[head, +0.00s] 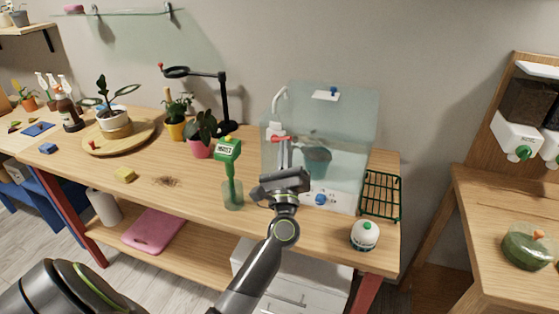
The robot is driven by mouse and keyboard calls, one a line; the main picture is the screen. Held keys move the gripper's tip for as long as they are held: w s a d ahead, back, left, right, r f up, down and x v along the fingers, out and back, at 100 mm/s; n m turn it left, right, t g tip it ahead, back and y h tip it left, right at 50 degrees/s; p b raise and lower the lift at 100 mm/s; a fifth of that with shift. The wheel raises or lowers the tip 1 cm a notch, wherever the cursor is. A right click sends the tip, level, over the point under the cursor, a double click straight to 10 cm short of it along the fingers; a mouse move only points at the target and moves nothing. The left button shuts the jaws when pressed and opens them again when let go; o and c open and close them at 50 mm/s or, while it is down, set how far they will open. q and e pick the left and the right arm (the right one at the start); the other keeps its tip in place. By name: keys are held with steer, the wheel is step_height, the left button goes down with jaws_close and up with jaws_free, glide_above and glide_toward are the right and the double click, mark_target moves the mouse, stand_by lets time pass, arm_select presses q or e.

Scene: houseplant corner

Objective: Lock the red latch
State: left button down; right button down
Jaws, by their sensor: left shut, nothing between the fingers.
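The red latch (280,138) is a small red bar, roughly level, on the front left of a clear box-shaped tank (350,150) that stands on the wooden bench. My left gripper (284,146) points away from me toward the tank, with its narrow fingers together and empty. The fingertips appear just below the red latch; I cannot tell whether they touch it. The gripper's body hides the lower front left of the tank. My right gripper is out of view.
A green wire rack (381,194) and a white round container (364,235) are to the right. Potted plants and a black lamp (224,100) stand behind left. The bench's front left is mostly clear.

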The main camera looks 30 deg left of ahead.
mark_target(281, 138)
arm_select(q)
steer(key=r+n+g, duration=0.1)
steer(key=n+g, duration=0.1)
steer(key=n, duration=0.2)
steer(key=r+n+g+y, duration=0.1)
steer(key=n+g, duration=0.1)
steer(key=n, duration=0.2)
steer(key=a+r+n+g+y, duration=0.1)
steer(key=n+g, duration=0.1)
steer(key=n, duration=0.1)
steer(key=shift+r+n+g, duration=0.2)
steer(key=shift+n+g, duration=0.2)
steer(key=shift+s+a+r+n+g+h, duration=0.15)
steer(key=shift+a+n+g+h, duration=0.3)
steer(key=shift+n, duration=0.45)
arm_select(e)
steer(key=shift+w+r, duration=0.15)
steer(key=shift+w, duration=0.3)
arm_select(q)
steer(key=shift+d, duration=0.15)
